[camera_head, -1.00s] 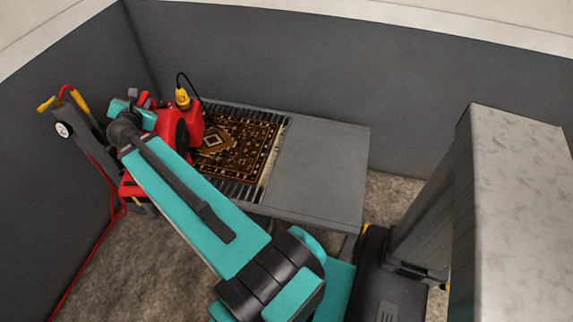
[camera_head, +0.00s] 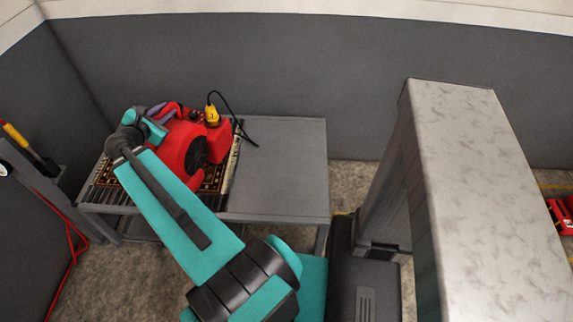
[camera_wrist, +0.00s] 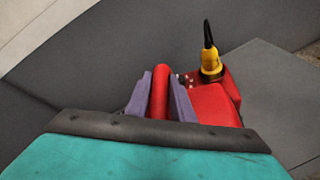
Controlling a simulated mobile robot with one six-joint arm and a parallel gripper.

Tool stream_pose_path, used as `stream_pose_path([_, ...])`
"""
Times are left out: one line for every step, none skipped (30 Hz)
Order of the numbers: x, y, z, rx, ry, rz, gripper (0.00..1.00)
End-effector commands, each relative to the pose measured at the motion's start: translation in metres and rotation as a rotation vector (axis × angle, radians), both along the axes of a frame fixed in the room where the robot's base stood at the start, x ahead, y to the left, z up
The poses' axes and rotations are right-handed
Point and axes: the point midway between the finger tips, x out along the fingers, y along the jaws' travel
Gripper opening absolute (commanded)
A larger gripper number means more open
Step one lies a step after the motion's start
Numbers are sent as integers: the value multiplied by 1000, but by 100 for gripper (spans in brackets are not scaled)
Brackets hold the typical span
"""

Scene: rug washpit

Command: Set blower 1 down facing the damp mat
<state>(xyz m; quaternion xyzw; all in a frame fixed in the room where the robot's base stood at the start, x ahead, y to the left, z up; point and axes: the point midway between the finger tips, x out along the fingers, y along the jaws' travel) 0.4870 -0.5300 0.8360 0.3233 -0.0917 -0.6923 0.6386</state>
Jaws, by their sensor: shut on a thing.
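Blower 1 (camera_head: 188,150) is a red housing with a dark round grille and a yellow plug (camera_head: 211,115) on a black cord. My gripper (camera_head: 158,110) is shut on its red handle (camera_wrist: 160,92), which shows between the purple fingers in the wrist view. The blower is over the patterned mat (camera_head: 106,172) in the head view and hides most of it. I cannot tell whether it touches the mat. The mat lies on the left part of a grey table (camera_head: 280,170), with its pale fringe (camera_head: 233,165) toward the bare right part.
The right half of the table is bare. A grey post (camera_head: 455,180) stands at the right front. Red objects (camera_head: 562,215) lie on the floor at the far right. A red cord (camera_head: 72,240) runs down at the left. Dark walls close the back and left.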

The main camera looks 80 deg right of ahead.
Motion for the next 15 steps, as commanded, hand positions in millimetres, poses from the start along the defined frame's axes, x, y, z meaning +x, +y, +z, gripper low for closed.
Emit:
stream_pose_path([-11,-8,3,-13,4,-30,0])
stream_pose_path([-18,-11,2,-12,4,-49,0])
stream_pose_path([-27,-17,1,-12,4,-75,0])
stream_pose_path([-33,-20,0,-12,3,-95,0])
stream_pose_path([-40,-23,-1,-13,4,-115,0])
stream_pose_path([-49,-28,-3,-12,4,-142,0])
stream_pose_path([-56,-32,-4,-12,5,-162,0])
stream_pose_path([-62,-35,-5,-11,5,-181,0])
stream_pose_path([-71,-39,-6,-12,6,-208,0])
stream_pose_path([-78,-42,-7,-12,6,-229,0])
stream_pose_path([-85,-45,-8,-12,5,-247,0])
stream_pose_path([-94,-48,-9,-11,5,-274,0])
stream_pose_path([-101,-51,-9,-12,6,-293,0])
stream_pose_path([-108,-54,-10,-11,6,-312,0])
stream_pose_path([-117,-57,-11,-11,7,-337,0])
